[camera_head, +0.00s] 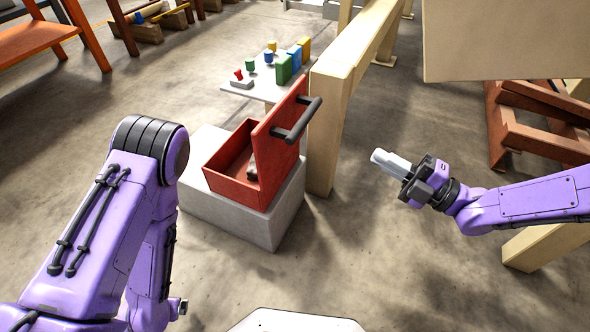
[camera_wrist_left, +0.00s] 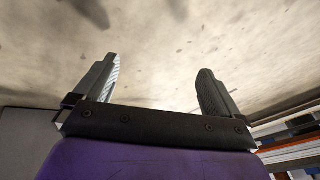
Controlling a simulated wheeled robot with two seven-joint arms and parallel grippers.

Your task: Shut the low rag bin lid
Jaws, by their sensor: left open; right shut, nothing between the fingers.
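The rag bin (camera_head: 232,184) is a red open box on a low pale grey block (camera_head: 235,224) in the middle of the head view. Its red lid (camera_head: 278,128) stands up, hinged at the box's right side, with a dark bar handle (camera_head: 298,120) on its outer right face. A small dark thing lies inside the bin, partly hidden. My right gripper (camera_head: 385,160) is shut and empty, in the air to the right of the lid and apart from it. My left gripper (camera_wrist_left: 155,90) is open and empty in the left wrist view, with bare floor beyond its fingers.
A small grey table (camera_head: 247,90) with several coloured blocks and cups stands behind the bin. A pale wooden beam frame (camera_head: 330,130) rises close to the lid's right. An orange bench (camera_head: 35,38) is at far left.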

